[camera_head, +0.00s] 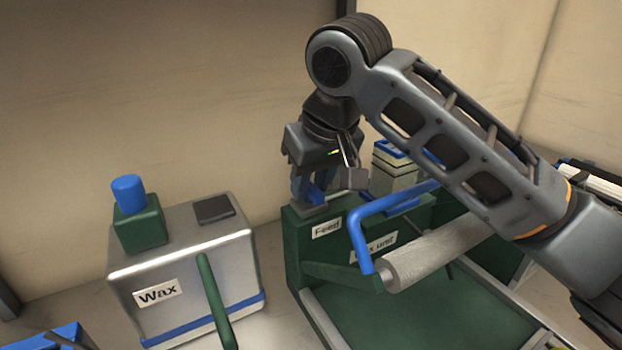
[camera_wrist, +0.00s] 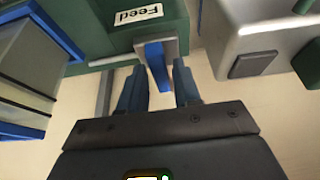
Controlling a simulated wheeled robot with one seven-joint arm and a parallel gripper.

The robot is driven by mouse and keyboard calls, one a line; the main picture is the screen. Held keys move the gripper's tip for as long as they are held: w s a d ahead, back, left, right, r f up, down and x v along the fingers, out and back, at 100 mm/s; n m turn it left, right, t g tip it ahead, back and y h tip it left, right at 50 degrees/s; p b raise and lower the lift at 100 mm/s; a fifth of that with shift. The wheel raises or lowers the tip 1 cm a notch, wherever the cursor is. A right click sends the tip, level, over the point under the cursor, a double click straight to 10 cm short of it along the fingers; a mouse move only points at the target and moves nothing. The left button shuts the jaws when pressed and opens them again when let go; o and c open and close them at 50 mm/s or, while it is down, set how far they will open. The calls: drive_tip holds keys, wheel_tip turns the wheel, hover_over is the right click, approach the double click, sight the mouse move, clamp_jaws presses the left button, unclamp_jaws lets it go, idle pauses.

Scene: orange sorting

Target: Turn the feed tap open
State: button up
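The feed tap is a blue lever (camera_wrist: 154,53) on a grey block (camera_wrist: 171,47) fixed to the green housing (camera_wrist: 112,27), beside a "Feed" label (camera_wrist: 138,14). In the head view the Feed label (camera_head: 326,228) is on the green unit's front, with the grey block (camera_head: 309,210) above it. My gripper (camera_wrist: 158,70) is open. In the wrist view its two fingers stand on either side of the blue lever, with a gap on each side. In the head view my gripper (camera_head: 312,188) hangs over the tap and partly hides it.
A grey Wax box (camera_head: 196,268) with a blue-topped green knob (camera_head: 130,195) and a green lever (camera_head: 216,300) stands at left. A blue bent handle (camera_head: 362,240) and a pale roller (camera_head: 437,255) lie right of the tap. A stacked container (camera_head: 394,172) stands behind.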

clamp_jaws()
drive_tip(key=shift+r+n+p, duration=0.1)
drive_tip(key=shift+n+p, duration=0.25)
drive_tip(key=shift+n, duration=0.05)
drive_tip(key=n+g+y+p, duration=0.1)
drive_tip(key=n+p, duration=0.1)
drive_tip(key=shift+r+n, duration=0.1)
drive_tip(key=shift+n, duration=0.3)
drive_tip(key=n+g+p, duration=0.1)
drive_tip(key=n+p, duration=0.1)
drive_tip(key=n, duration=0.1)
drive_tip(key=shift+w+d+n+y, duration=0.1)
drive_tip(key=shift+w+n+y, duration=0.05)
drive_tip(key=shift+n+y, duration=0.25)
drive_tip(key=n+g+p, duration=0.1)
drive_tip(key=n+g, duration=0.1)
drive_tip(key=n, duration=0.3)
drive_tip(key=shift+w, duration=0.15)
drive_tip(key=n+g, duration=0.1)
drive_tip(key=n, duration=0.1)
drive_tip(key=n+g, duration=0.1)
drive_tip(key=n, duration=0.2)
drive_tip(key=shift+w+h, duration=0.15)
drive_tip(key=shift+h, duration=0.25)
drive_tip(key=shift+n, duration=0.4)
